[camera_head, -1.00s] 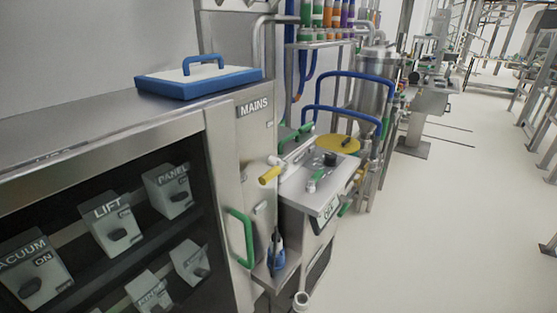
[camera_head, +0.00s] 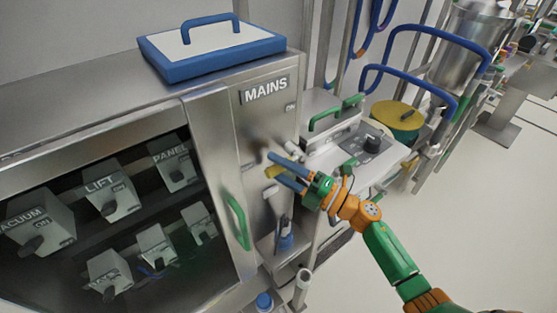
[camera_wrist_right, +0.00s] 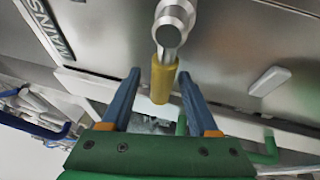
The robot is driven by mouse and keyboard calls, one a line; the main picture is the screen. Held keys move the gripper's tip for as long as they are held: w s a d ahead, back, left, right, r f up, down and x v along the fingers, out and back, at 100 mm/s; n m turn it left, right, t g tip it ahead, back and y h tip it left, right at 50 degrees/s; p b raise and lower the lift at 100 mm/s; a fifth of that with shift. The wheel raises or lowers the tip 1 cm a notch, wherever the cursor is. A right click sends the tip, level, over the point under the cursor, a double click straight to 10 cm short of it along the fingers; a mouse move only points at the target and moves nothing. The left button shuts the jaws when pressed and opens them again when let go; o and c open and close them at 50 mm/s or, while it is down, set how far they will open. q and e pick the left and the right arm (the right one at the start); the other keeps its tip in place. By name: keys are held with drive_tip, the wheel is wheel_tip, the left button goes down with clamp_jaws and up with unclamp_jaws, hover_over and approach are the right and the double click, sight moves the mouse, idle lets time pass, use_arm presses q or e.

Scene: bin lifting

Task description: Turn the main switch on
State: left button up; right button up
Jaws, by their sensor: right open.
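The main switch is a metal pivot with a yellow lever handle (camera_head: 272,172) on the cabinet's steel side panel, under the MAINS label (camera_head: 266,90). A small ON mark (camera_head: 291,107) is at the right below the label. My right gripper (camera_head: 276,167) is open at the switch, its blue fingers on either side of the yellow handle. In the right wrist view, the handle (camera_wrist_right: 163,82) reaches between the two open fingertips (camera_wrist_right: 158,85), with gaps on both sides. My left gripper is not in view.
A green door handle (camera_head: 238,221) is below the switch. The cabinet holds several labelled switch boxes, including LIFT (camera_head: 112,195). A blue-rimmed lid (camera_head: 212,48) lies on top. A steel machine with a dark knob (camera_head: 373,144) stands right of the cabinet. Open floor is farther right.

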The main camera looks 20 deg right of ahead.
drive_tip(key=shift+w, duration=0.25)
drive_tip(key=shift+d+f, duration=0.1)
drive_tip(key=shift+d, duration=0.25)
drive_tip(key=shift+s+a, duration=0.1)
clamp_jaws()
idle(0.8)
